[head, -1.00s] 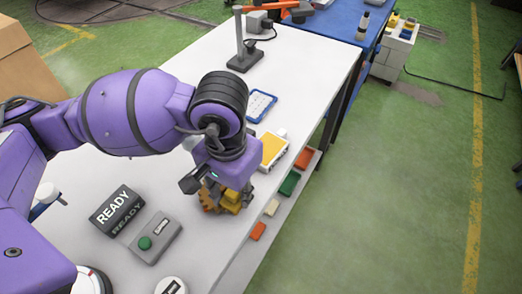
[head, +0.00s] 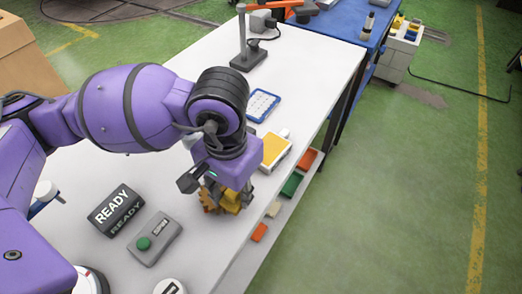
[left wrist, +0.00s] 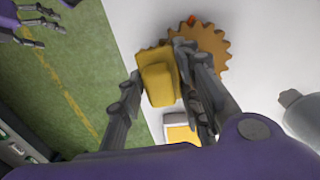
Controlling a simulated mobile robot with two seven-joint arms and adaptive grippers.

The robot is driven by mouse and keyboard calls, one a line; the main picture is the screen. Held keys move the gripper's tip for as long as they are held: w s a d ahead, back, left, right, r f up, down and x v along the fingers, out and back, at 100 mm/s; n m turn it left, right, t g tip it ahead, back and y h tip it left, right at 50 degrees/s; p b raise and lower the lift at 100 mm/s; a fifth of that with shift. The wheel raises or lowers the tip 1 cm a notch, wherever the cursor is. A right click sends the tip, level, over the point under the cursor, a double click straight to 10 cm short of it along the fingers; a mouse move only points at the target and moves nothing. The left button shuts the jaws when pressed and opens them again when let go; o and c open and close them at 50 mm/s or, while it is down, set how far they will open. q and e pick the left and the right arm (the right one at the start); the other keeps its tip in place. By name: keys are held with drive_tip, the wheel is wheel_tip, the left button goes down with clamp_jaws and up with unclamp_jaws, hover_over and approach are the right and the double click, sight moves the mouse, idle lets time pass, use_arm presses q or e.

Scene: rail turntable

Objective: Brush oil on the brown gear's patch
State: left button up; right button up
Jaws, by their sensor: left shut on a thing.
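My left gripper (left wrist: 165,90) is shut on a yellow block-shaped piece (left wrist: 158,82), perhaps the brush's handle. The piece also shows in the head view (head: 231,201) under my left gripper (head: 222,190). The brown gear (left wrist: 212,46), toothed and flat, lies on the white table just beside and partly behind the gripper's finger. In the head view the gear (head: 207,199) is mostly hidden by the gripper. A small red-orange patch (left wrist: 191,20) shows near the gear's rim. Any bristles are hidden. My right gripper (left wrist: 42,30) shows at the top left of the wrist view, fingers apart, over the floor.
A grey box with a green button (head: 154,240) and a READY sign (head: 117,210) stand left of the gripper. A yellow-topped white box (head: 272,150) and a blue-framed tablet (head: 262,105) lie beyond it.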

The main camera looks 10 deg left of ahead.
use_arm(q)
drive_tip(key=shift+d, duration=0.15)
idle(0.3)
drive_tip(key=shift+s+d, duration=0.15)
drive_tip(key=shift+d, duration=0.15)
use_arm(e)
drive_tip(key=shift+s+d+f, duration=0.2)
use_arm(q)
drive_tip(key=shift+r+p, duration=0.45)
drive_tip(key=shift+r, duration=1.5)
drive_tip(key=shift+r+p, duration=0.45)
drive_tip(key=shift+r, duration=1.15)
use_arm(e)
drive_tip(key=shift+t, duration=0.3)
drive_tip(key=w+r, duration=0.2)
drive_tip(key=r, duration=0.1)
drive_tip(key=shift+w+r, duration=0.15)
drive_tip(key=shift+w, duration=0.15)
drive_tip(key=shift+s, duration=0.1)
use_arm(q)
drive_tip(key=shift+f, duration=0.1)
